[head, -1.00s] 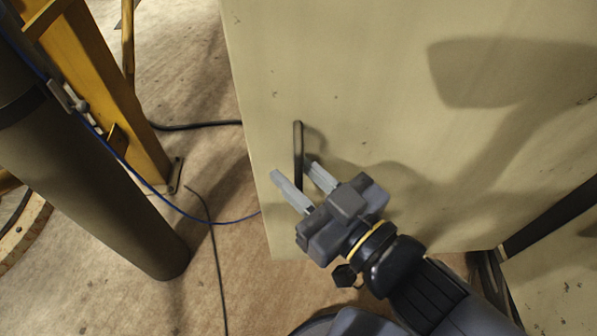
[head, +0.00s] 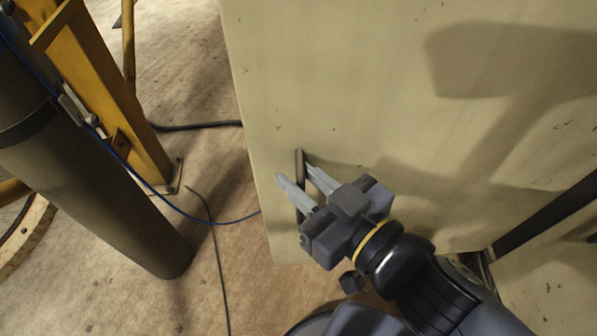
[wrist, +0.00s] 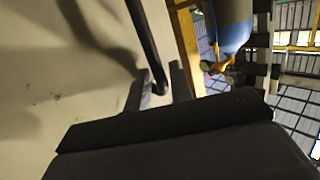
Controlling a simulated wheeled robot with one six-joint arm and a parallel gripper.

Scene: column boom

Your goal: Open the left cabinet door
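The pale cabinet door (head: 400,130) fills the middle and right of the head view. No gap along its edges can be made out. Its dark vertical bar handle (head: 299,160) sits near the door's left edge, low down. My gripper (head: 297,181) is open, with one finger on each side of the handle. In the wrist view the handle (wrist: 143,40) runs down between the two fingers (wrist: 159,88), with small gaps beside it. The handle's lower part is partly hidden by a finger in the head view.
A grey-brown cylinder (head: 110,190) and a yellow post (head: 120,110) stand left of the door. A blue cable (head: 170,203) and a dark cable (head: 216,250) are near the floor (head: 225,205). Some bare floor lies between cylinder and door.

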